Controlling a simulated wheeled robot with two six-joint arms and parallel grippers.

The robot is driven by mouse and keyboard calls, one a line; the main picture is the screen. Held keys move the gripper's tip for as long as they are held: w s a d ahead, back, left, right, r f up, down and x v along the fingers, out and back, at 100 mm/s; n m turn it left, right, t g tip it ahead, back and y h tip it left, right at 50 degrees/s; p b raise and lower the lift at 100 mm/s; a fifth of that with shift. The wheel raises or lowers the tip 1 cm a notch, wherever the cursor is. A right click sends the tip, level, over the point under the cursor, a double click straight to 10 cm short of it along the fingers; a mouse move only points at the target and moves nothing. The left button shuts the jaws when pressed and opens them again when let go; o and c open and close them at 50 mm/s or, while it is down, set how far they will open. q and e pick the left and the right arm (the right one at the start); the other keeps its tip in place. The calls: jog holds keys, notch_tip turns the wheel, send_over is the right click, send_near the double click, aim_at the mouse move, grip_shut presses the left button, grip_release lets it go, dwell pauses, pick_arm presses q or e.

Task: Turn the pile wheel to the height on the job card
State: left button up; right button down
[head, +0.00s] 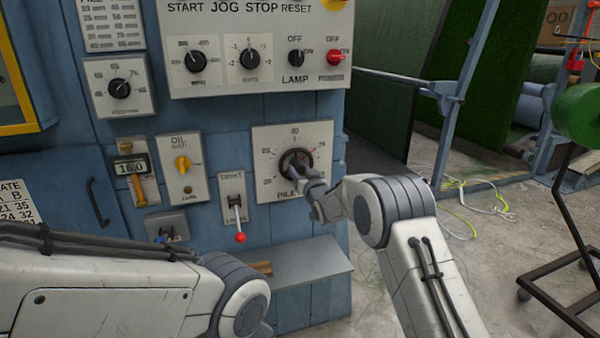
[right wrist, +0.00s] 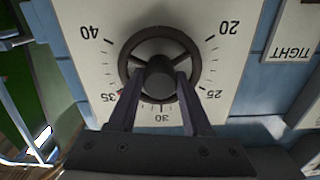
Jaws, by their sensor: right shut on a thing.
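The pile wheel (head: 291,158) is a dark round wheel on a pale scale plate marked PILE, on the blue machine front. In the right wrist view the wheel (right wrist: 131,52) appears upside down, with a scale from 20 to 40 around it. A small red mark shows at its rim beside 35. My right gripper (head: 300,173) is at the wheel's centre; in the right wrist view its two fingers (right wrist: 158,92) are shut on the dark hub. My left arm comes in at lower left; its gripper is out of view. I cannot pick out a readable job card.
A red-tipped lever (head: 240,237) hangs left of the wheel, above a grey shelf (head: 295,262). A counter (head: 131,167) reads about 16.0. A switch panel (head: 260,80) is above. Cables lie on the floor at right, near a dark stand (head: 560,290).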

jog(key=n+b, duration=0.2)
jog(key=n, duration=0.1)
jog(key=shift+f+b, duration=0.15)
jog(key=shift+b, duration=0.25)
jog(key=n+b, duration=0.2)
jog(key=n, duration=0.1)
jog(key=n+b, duration=0.3)
jog(key=n, duration=0.2)
jog(key=shift+b, duration=0.4)
jog(key=shift+n, duration=0.3)
jog(key=shift+c, duration=1.7)
grip_release()
jog(key=shift+r, duration=0.2)
jog(key=shift+d, duration=0.1)
jog(key=v, duration=1)
jog(key=shift+s, duration=0.25)
